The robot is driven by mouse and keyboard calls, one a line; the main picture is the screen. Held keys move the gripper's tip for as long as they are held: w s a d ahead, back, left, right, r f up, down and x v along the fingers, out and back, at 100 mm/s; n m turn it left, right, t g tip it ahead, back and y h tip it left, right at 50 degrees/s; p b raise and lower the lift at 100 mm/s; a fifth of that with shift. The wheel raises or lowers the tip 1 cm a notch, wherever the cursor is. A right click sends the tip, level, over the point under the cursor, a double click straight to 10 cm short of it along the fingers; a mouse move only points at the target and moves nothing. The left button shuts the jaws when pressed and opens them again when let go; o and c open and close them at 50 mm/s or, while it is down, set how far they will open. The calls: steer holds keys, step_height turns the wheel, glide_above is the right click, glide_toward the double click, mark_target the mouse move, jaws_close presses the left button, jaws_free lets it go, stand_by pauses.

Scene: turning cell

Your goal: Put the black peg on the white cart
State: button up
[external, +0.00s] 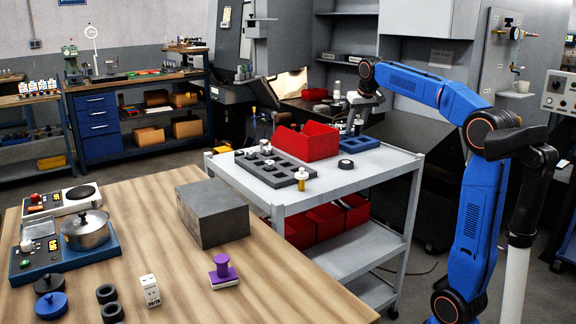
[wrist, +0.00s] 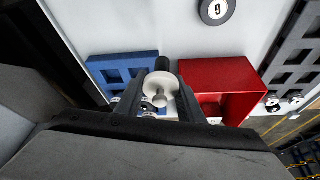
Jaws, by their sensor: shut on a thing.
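My gripper (external: 362,106) is above the far side of the white cart (external: 392,160), near a blue block with holes (external: 358,142). In the wrist view my gripper (wrist: 160,84) is shut on a piece with a pale round end (wrist: 158,90) and a dark cylindrical part (wrist: 163,64), which seems to be the black peg. The peg is hard to make out in the external view. The white cart top (wrist: 188,42) shows below. The fingers hide part of the blue block (wrist: 108,67). I cannot tell whether the peg touches anything.
A red bin (external: 308,142), a dark tray with square pockets (external: 268,168) and a round black-and-white piece (external: 345,164) stand on the cart. The cart's front right top is clear. A wooden table (external: 195,285) with several objects is in front.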

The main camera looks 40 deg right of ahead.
steer(key=shift+s+d+f, duration=0.1)
steer(key=shift+d+f, duration=0.15)
steer(key=shift+f, duration=4.8)
steer(key=shift+f, duration=0.1)
steer(key=o, duration=1.2)
steer(key=v, duration=1.2)
